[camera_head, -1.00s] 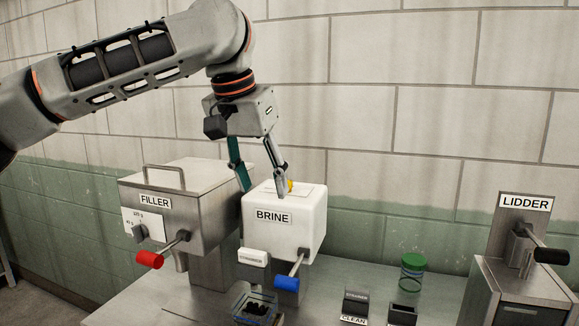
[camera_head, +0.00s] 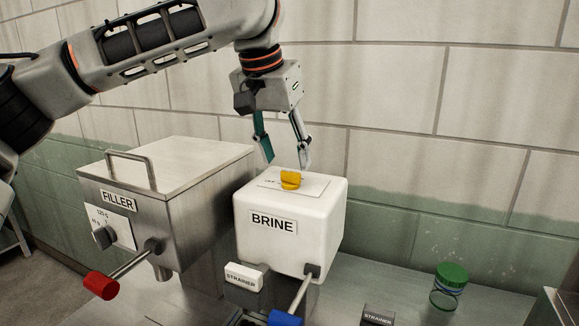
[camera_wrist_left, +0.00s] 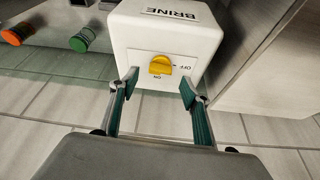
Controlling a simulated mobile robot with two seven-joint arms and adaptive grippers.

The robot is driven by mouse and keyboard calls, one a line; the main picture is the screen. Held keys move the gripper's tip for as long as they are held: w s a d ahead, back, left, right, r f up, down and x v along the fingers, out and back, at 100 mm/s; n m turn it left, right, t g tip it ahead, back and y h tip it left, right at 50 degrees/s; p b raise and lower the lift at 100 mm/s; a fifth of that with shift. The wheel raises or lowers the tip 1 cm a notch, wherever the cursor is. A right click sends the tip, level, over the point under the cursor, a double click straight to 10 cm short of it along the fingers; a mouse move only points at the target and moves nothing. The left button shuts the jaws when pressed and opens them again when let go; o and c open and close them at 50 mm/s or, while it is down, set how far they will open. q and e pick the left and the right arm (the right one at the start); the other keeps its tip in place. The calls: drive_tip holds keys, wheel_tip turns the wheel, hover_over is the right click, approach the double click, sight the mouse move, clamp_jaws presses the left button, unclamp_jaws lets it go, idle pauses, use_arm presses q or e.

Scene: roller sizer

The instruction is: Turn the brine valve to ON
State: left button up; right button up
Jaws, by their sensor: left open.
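The brine box (camera_head: 290,245) is a white cube on the bench with a BRINE label on its front. A yellow valve knob (camera_head: 290,179) sits on a white plate on its top. In the left wrist view the knob (camera_wrist_left: 160,65) shows OFF printed to its right and ON below it; I cannot clearly tell which mark it points at. My left gripper (camera_head: 287,164) is open and empty, pointing down just above and behind the knob, apart from it. In the left wrist view its fingers (camera_wrist_left: 160,82) stand on either side below the knob. My right gripper is not in view.
A steel filler (camera_head: 180,195) with a red-tipped lever (camera_head: 101,285) stands left of the brine box. A blue-tipped lever (camera_head: 286,318) and a strainer label (camera_head: 244,276) are at its front. A green-lidded jar (camera_head: 450,287) stands right. The tiled wall is behind.

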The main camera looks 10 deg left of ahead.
sight(290, 172)
use_arm(q)
drive_tip(key=shift+x, duration=2.1)
drive_tip(key=shift+w, duration=0.1)
drive_tip(key=c, duration=1.1)
